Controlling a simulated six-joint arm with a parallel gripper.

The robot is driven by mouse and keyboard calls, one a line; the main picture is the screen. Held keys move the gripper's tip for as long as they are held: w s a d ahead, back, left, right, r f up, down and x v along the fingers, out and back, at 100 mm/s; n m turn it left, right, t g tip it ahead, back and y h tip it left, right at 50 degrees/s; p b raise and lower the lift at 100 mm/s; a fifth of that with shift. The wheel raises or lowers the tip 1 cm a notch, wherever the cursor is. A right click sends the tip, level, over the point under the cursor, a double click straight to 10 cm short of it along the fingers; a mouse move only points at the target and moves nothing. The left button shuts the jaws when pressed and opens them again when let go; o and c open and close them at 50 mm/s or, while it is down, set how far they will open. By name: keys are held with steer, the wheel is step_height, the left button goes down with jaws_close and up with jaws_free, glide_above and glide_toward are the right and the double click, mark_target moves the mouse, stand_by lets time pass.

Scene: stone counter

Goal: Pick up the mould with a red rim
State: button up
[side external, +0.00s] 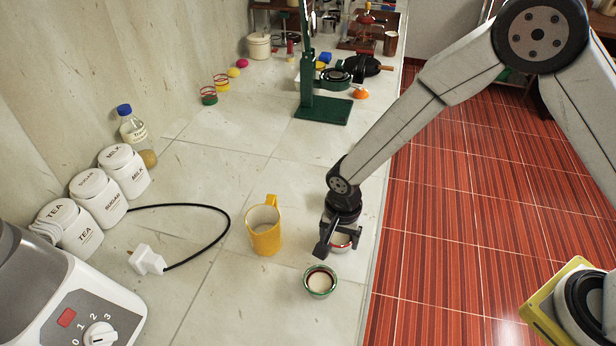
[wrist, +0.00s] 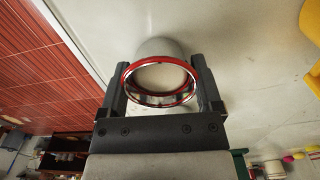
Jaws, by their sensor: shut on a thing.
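The mould with a red rim (wrist: 160,101) is a small round pale piece with a red ring, between the two fingers of my gripper (wrist: 161,88) in the wrist view. The fingers are shut on it from both sides. In the side external view my gripper (side external: 338,243) is low over the counter near its right edge, and the mould (side external: 343,239) is partly hidden behind the fingers. I cannot tell whether it touches the counter.
A green-rimmed mould (side external: 320,281) stands just in front of my gripper. A yellow mug (side external: 265,228) stands to the left. A white plug (side external: 146,260) with a black cable lies further left. The counter's right edge is close. Free counter lies behind, before the green stand (side external: 323,110).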

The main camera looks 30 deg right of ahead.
steer(key=shift+r, duration=0.3)
steer(key=shift+r, duration=1.3)
steer(key=s+d+r, duration=0.5)
steer(key=s+r, duration=0.4)
steer(key=s, duration=0.4)
steer(key=shift+r, duration=0.35)
stand_by(0.7)
steer(key=shift+r, duration=0.1)
stand_by(0.4)
